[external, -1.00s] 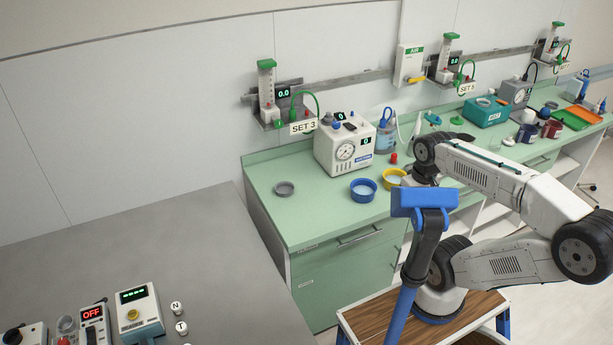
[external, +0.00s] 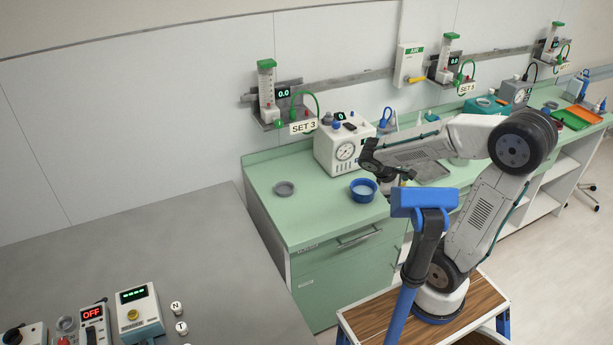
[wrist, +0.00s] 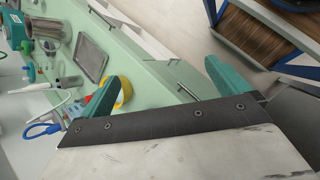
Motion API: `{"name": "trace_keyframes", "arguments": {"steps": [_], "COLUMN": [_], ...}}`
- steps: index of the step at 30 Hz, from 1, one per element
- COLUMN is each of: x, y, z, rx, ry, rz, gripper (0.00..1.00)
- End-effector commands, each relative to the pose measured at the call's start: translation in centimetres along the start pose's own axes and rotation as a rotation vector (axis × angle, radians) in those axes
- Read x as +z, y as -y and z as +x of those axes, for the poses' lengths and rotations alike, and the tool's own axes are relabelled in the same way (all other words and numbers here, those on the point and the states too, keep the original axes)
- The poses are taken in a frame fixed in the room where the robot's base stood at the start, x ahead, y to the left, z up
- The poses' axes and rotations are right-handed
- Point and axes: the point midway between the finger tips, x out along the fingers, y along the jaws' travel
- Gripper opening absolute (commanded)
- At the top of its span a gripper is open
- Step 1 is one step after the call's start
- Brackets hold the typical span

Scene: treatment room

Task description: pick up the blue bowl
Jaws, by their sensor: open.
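The blue bowl (external: 363,190) stands upright on the green counter, in front of the white device with a round gauge. In the external view my gripper (external: 387,178) is just right of the bowl and above the counter; its fingers are hard to make out there. In the wrist view my gripper (wrist: 164,78) shows two teal fingers wide apart with nothing held between them. I cannot make out the blue bowl in the wrist view.
A yellow bowl (wrist: 125,92) is partly hidden behind a finger. The white gauge device (external: 343,150) stands close behind the bowl.

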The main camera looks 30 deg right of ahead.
Motion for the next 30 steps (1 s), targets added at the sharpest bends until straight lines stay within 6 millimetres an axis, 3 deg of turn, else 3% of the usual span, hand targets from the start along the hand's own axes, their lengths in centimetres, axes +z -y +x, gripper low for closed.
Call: {"name": "trace_keyframes", "arguments": {"steps": [7, 12, 15, 21, 30], "x": [-8.6, -14.9, -17.5, -20.0, -20.1], "y": [-2.3, -2.2, -1.8, -1.3, -3.4], "z": [1.5, 2.1, 2.4, 2.8, 5.1], "rx": [0.296, 0.483, 0.558, 0.629, 0.630], "ry": [0.200, 0.308, 0.348, 0.385, 0.387], "rz": [-0.497, -0.801, -0.920, -1.028, -1.031], "gripper": [1.00, 1.00, 1.00, 1.00, 1.00]}}
